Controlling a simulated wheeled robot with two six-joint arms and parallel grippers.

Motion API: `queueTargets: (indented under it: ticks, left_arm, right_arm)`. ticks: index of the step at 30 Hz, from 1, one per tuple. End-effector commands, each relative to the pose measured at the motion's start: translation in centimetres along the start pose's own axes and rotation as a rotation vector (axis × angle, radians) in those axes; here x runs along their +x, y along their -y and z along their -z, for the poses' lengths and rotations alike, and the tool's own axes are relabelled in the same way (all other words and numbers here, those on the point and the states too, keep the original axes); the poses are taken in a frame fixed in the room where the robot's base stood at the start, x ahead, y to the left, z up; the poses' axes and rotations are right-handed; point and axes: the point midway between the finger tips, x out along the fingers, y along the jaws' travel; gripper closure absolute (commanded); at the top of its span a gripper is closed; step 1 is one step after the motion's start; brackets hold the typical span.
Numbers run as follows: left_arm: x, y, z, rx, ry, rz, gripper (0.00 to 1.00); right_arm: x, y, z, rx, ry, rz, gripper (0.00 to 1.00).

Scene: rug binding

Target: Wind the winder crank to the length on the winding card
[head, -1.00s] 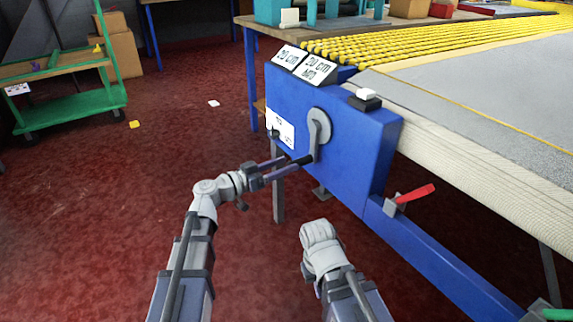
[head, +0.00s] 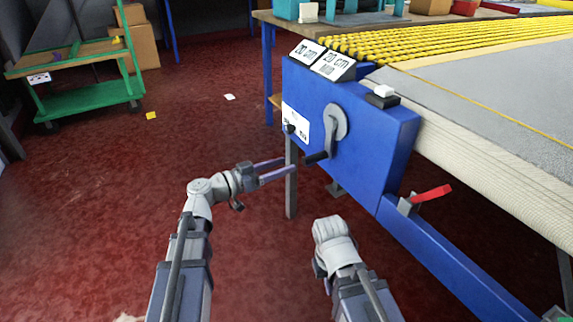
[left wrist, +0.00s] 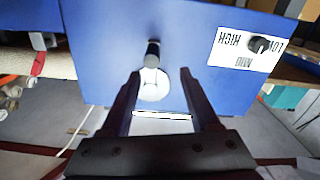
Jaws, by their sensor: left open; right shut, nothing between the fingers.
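The winder crank (head: 337,124) is a grey arm on a round hub on the side of the blue winder housing (head: 375,145). Its black handle (head: 316,158) points out to the lower left. My left gripper (head: 290,168) is open and empty, with its fingertips just left of the handle and apart from it. In the left wrist view the handle (left wrist: 152,55) shows end-on, ahead of and between the open fingers (left wrist: 158,85). The winding card (head: 334,65) reading 20 cm stands on top of the housing, beside another 20 cm card (head: 306,52). My right gripper's fingers are hidden behind its wrist.
A white plate with a black knob (head: 291,128) is on the housing, marked LOW, MID and HIGH in the left wrist view. A white button (head: 383,91) and a red lever (head: 432,194) are at right. A green cart (head: 85,102) stands at far left on open red floor.

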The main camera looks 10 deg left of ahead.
Motion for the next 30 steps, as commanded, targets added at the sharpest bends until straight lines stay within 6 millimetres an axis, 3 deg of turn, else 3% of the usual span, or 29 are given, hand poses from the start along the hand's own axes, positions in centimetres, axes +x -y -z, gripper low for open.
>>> queueTargets:
  ticks: [15,30]
  left_arm:
    - [-3.4,0.0,0.0,0.000,0.000,0.001,0.38]
    - [-3.7,0.0,0.0,0.000,0.000,0.000,0.38]
  right_arm:
    - [0.0,0.0,0.0,0.000,0.000,0.000,1.00]
    - [0.0,0.0,0.0,0.000,0.000,0.000,1.00]
